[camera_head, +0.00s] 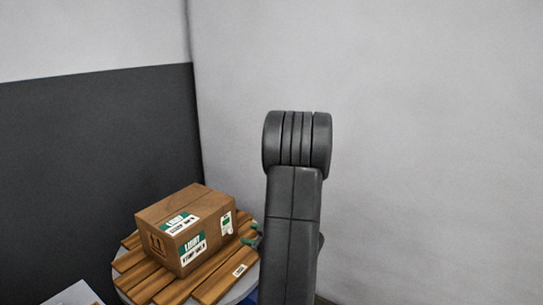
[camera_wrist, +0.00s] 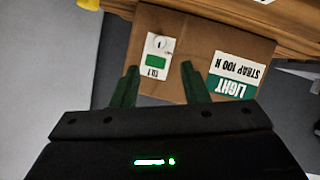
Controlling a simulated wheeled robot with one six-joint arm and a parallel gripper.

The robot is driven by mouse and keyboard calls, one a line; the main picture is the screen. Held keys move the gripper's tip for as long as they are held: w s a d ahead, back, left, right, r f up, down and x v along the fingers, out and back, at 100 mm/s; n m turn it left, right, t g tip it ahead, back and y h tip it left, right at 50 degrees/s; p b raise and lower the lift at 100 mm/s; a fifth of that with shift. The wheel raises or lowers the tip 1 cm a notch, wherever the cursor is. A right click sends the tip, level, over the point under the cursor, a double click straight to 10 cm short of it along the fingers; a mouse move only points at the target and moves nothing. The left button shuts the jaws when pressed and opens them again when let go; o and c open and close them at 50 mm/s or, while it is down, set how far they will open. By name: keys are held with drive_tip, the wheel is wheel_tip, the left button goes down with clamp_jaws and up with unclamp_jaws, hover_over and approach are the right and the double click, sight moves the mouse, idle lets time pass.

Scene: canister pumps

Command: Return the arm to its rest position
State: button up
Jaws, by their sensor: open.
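My arm rises in the middle of the head view, a dark grey link with a rounded joint on top. My gripper (camera_wrist: 158,82) shows in the wrist view with two green fingers spread apart and nothing between them. Beyond the fingers is a cardboard box (camera_wrist: 200,50) with white and green labels; I cannot tell whether they touch it. In the head view the box (camera_head: 160,238) sits on wooden slats, left of my arm. Green fingertips (camera_head: 256,238) show just right of the box; the rest of the gripper is hidden behind my arm.
The wooden slats (camera_head: 212,290) lie on a round grey-white top (camera_head: 243,290). A white item (camera_head: 72,294) shows at the bottom left. A dark wall panel (camera_head: 90,150) stands at left and a pale wall (camera_head: 430,150) at right. A blue thing is partly hidden beside my arm.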

sight(231, 232)
drive_tip(key=b+x, duration=0.2)
drive_tip(key=x, duration=0.7)
drive_tip(key=shift+a+f+b, duration=0.1)
drive_tip(key=shift+b, duration=0.25)
drive_tip(key=shift+p, duration=0.4)
